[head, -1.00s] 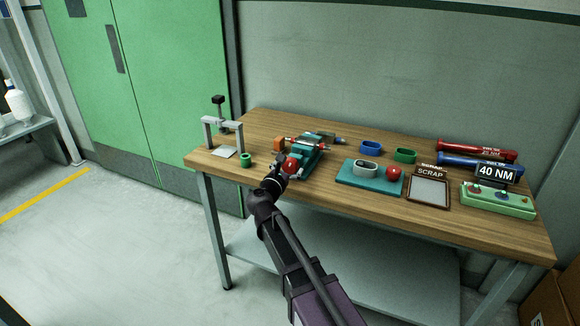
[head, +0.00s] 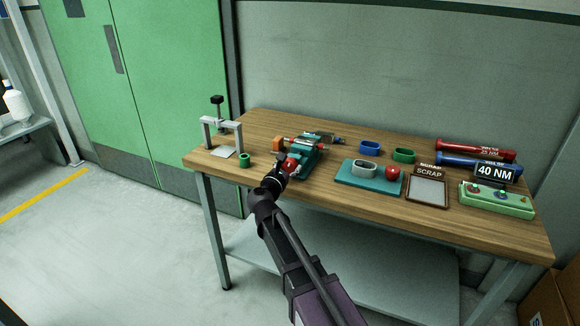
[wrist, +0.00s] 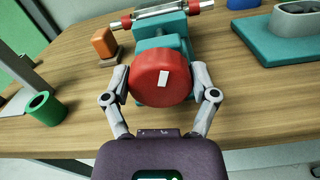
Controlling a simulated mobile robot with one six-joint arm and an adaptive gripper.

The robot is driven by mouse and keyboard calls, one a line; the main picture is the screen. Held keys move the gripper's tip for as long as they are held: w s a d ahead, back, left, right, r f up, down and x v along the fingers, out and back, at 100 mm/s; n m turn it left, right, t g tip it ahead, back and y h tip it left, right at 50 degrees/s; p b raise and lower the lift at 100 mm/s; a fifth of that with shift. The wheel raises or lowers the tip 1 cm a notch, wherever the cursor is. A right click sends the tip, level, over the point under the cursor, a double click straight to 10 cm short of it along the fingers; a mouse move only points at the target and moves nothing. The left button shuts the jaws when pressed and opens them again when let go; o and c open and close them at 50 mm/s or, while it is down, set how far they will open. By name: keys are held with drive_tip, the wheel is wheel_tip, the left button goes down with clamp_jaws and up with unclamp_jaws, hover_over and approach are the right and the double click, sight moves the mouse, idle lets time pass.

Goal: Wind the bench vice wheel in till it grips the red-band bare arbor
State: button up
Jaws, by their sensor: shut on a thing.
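The teal bench vice (wrist: 160,45) stands on the wooden bench; it also shows in the head view (head: 308,157). Its round red wheel (wrist: 145,88) with a white mark faces the wrist camera. My gripper (wrist: 161,76) is shut on the wheel, one finger at each side; it also shows in the head view (head: 280,167). The arbor (wrist: 165,13), a pale bar with red bands near its ends, lies crosswise at the vice's far end. I cannot tell whether the jaws touch it.
An orange block (wrist: 104,43) and a green ring (wrist: 44,107) stand left of the vice, beside a grey press frame (head: 222,131). A teal tray (head: 370,178) and SCRAP tray (head: 428,204) are to the right. Bare wood lies in front of the vice.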

drive_tip(key=shift+m, duration=0.3)
drive_tip(key=m, duration=0.4)
drive_tip(key=shift+d+m, duration=0.1)
drive_tip(key=shift+m, duration=0.3)
drive_tip(key=m, duration=0.5)
drive_tip(key=shift+f, duration=0.15)
drive_tip(key=shift+m, duration=0.3)
drive_tip(key=o, duration=1)
drive_tip(key=shift+s, duration=0.2)
drive_tip(key=v, duration=1.1)
drive_tip(key=shift+s, duration=0.4)
